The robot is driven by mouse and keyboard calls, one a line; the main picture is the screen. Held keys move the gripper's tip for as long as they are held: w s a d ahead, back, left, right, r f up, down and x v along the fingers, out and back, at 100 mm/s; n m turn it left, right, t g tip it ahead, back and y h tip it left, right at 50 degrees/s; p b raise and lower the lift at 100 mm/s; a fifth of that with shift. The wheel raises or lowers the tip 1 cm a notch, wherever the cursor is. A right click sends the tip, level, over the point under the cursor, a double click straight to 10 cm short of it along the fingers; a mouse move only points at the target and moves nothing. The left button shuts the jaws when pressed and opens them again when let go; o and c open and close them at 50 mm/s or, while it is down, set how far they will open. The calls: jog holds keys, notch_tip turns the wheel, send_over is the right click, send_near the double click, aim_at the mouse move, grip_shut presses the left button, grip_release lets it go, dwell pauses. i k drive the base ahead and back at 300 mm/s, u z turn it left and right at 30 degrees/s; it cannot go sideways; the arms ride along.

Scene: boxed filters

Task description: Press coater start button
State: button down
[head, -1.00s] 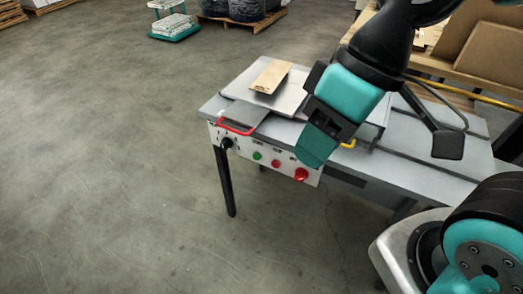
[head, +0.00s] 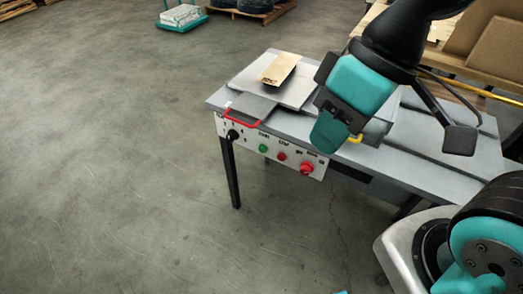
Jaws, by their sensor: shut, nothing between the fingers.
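The coater is a grey table-like machine (head: 422,162) with a white control panel (head: 248,144) on its front left. The panel has a black knob (head: 233,135) at the left, a small green button (head: 263,148), a small red button (head: 281,156) and a larger red knob-like button (head: 306,168) at the right. My teal and black gripper (head: 326,138) is shut and empty. It points down in front of the coater's top, above and to the right of the small buttons in the picture. I see no contact with the panel.
A tan box or board (head: 279,68) lies on a grey plate on the coater. A red handle (head: 241,119) and a yellow handle (head: 355,138) stick out at the front edge. Cardboard boxes (head: 486,47) stand behind at the right.

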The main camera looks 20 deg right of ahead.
aim_at(263, 148)
jog(key=z, duration=1.65)
jog(key=k, duration=1)
jog(key=u, duration=1.3)
jog(key=i, duration=0.5)
jog(key=u, duration=0.05)
